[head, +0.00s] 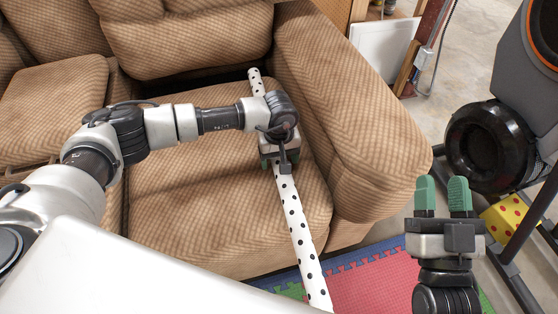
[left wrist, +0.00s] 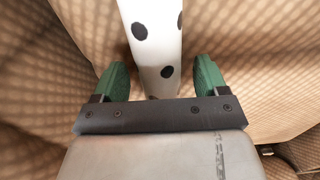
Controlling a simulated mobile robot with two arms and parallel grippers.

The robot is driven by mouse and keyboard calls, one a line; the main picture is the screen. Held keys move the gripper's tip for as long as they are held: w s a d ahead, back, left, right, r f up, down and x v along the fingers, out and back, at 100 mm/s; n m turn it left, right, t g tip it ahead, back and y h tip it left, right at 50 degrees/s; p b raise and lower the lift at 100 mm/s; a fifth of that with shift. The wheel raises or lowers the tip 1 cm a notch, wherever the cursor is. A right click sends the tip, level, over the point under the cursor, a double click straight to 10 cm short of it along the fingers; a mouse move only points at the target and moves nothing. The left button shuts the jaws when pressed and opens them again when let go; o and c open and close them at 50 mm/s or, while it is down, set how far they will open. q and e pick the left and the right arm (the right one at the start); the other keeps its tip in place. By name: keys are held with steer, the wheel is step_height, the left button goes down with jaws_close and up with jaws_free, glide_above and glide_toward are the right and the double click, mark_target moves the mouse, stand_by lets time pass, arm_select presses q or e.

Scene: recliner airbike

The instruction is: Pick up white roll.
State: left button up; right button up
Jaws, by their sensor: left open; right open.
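The white roll (head: 294,219) is a long thin tube with black dots. In the head view it lies on the recliner seat and runs from near the backrest to past the seat's front edge. My left gripper (head: 279,160) is over its middle, and my arm hides part of it there. In the left wrist view the roll (left wrist: 154,45) passes between the two green fingers of my left gripper (left wrist: 161,82), which are open with a gap on each side. My right gripper (head: 441,193) is open and empty, off to the right of the recliner.
The brown recliner's armrest (head: 350,110) rises right of the roll. A dark exercise machine (head: 490,145) stands at the right, with a yellow dotted block (head: 503,216) beside it. A red and blue foam mat (head: 372,285) covers the floor in front. A white panel (head: 383,52) leans behind.

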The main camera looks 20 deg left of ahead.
arm_select(q)
steer(key=shift+c, duration=0.4)
steer(key=c, duration=1)
steer(key=shift+r, duration=0.15)
steer(key=shift+r, duration=0.15)
steer(key=shift+w+r, duration=0.1)
steer(key=shift+r, duration=0.25)
steer(key=r, duration=0.1)
steer(key=r+p, duration=0.1)
steer(key=r, duration=0.1)
steer(key=shift+d+r+p, duration=0.25)
steer(key=shift+p, duration=0.15)
steer(key=shift+s+d+r+p, duration=0.35)
steer(key=shift+s+d+r, duration=0.65)
steer(key=shift+d, duration=0.65)
steer(key=shift+s+d+r+p, duration=0.35)
steer(key=shift+s+d+r, duration=0.6)
steer(key=shift+d, duration=0.75)
steer(key=shift+s+d+r+p, duration=0.35)
steer(key=shift+s+d+r, duration=0.4)
steer(key=shift+d+r, duration=0.7)
arm_select(e)
step_height(320, 180, down, 11)
steer(key=s+d+g+h, duration=0.1)
steer(key=d+g+h, duration=0.1)
steer(key=g, duration=0.8)
steer(key=shift+s+d+m+h, duration=0.3)
steer(key=shift+s+h, duration=0.1)
steer(key=shift+h, duration=0.4)
